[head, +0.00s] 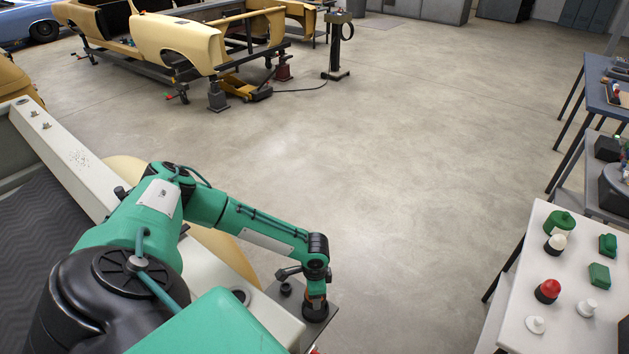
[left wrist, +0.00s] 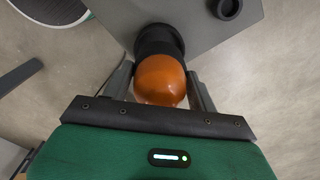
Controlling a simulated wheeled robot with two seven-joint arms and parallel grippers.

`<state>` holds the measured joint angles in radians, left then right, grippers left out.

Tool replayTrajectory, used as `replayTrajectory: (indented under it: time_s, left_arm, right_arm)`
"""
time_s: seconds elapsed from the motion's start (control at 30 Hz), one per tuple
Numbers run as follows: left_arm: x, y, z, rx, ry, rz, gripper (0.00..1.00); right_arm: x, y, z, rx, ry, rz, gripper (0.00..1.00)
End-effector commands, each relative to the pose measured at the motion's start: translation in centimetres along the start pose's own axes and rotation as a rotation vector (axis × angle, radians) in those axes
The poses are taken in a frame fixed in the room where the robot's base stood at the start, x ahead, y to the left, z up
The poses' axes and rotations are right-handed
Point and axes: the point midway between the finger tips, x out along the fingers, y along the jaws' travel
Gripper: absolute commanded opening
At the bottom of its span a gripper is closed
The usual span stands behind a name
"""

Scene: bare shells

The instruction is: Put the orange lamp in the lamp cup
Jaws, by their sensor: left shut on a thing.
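The orange lamp (left wrist: 160,80) is a glossy dome between the two fingers of my left gripper (left wrist: 160,92), which is shut on it. A black lamp cup (left wrist: 158,40) is directly in line with the lamp. I cannot tell whether the lamp is seated in it or just above it. In the head view my left gripper (head: 316,291) points down over the cup (head: 315,312), with a sliver of orange showing between. The cup stands on a grey plate (head: 324,289). My right gripper is not in view.
A smaller black round holder (head: 286,289) stands on the plate beside my gripper. A white table (head: 557,320) at right carries a red lamp (head: 548,288), white pieces and several green ones. Car shells (head: 180,43) stand at the back. The middle floor is clear.

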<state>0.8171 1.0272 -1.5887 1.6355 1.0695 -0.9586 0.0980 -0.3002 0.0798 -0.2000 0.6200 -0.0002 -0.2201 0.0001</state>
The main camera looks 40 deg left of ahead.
Motion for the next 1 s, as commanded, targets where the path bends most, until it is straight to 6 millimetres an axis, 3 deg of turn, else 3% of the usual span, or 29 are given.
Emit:
replayTrajectory:
  time_s: [0.5,0.93,0.97,1.0]
  left_arm:
    - [5.2,0.0,-0.1,-0.002,0.0,0.001,0.33]
    - [6.1,0.0,0.0,-0.002,0.0,0.001,0.33]
    - [6.0,0.0,0.0,-0.002,0.0,0.001,0.63]
    - [5.9,0.0,0.0,-0.001,0.0,0.001,0.71]
  right_arm:
    - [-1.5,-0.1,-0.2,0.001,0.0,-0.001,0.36]
    - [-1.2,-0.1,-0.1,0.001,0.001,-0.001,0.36]
    - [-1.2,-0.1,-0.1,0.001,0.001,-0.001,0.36]
    - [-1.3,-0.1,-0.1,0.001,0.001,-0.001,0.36]
